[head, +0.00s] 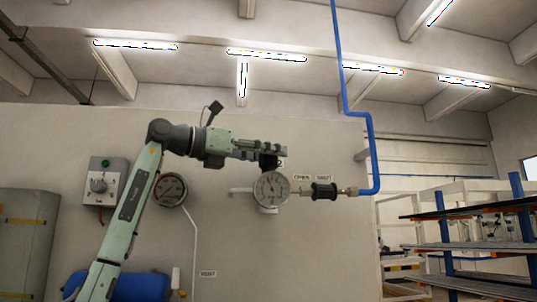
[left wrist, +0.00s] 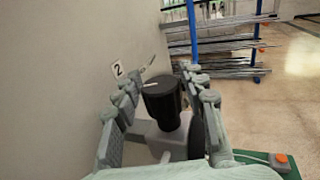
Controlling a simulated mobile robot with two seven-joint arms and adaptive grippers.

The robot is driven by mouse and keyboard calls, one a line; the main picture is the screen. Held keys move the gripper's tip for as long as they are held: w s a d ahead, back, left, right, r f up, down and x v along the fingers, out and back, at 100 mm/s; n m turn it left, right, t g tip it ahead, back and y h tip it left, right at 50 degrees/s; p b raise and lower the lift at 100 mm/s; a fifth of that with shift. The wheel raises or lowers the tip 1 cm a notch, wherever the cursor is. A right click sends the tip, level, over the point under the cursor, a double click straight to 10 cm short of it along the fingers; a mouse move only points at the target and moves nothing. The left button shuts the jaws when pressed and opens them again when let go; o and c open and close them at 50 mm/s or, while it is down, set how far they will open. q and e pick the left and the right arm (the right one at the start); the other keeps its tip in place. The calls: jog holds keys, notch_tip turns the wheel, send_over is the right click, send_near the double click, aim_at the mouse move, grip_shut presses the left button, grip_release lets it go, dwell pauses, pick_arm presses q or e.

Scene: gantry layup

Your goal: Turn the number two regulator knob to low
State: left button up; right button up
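The number two regulator has a black round knob (head: 269,162) above a white-faced gauge (head: 271,188), on the wall beside a "2" label (head: 281,163). In the left wrist view the knob (left wrist: 161,103) has a white pointer line on top, and the "2" label (left wrist: 117,70) is on the wall to its left. My left gripper (head: 268,148) is at the knob in the head view. In the left wrist view its fingers (left wrist: 161,82) are spread on either side of the knob, with a gap on the left; contact on the right is unclear. My right gripper is not in view.
A blue pipe (head: 372,150) runs down to a black fitting (head: 323,191) right of the gauge. Shelving racks (head: 480,245) stand at right.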

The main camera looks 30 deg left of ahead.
pick_arm(q)
jog(key=c, duration=0.7)
jog(key=shift+t+y, duration=0.3)
jog(key=shift+y, duration=0.1)
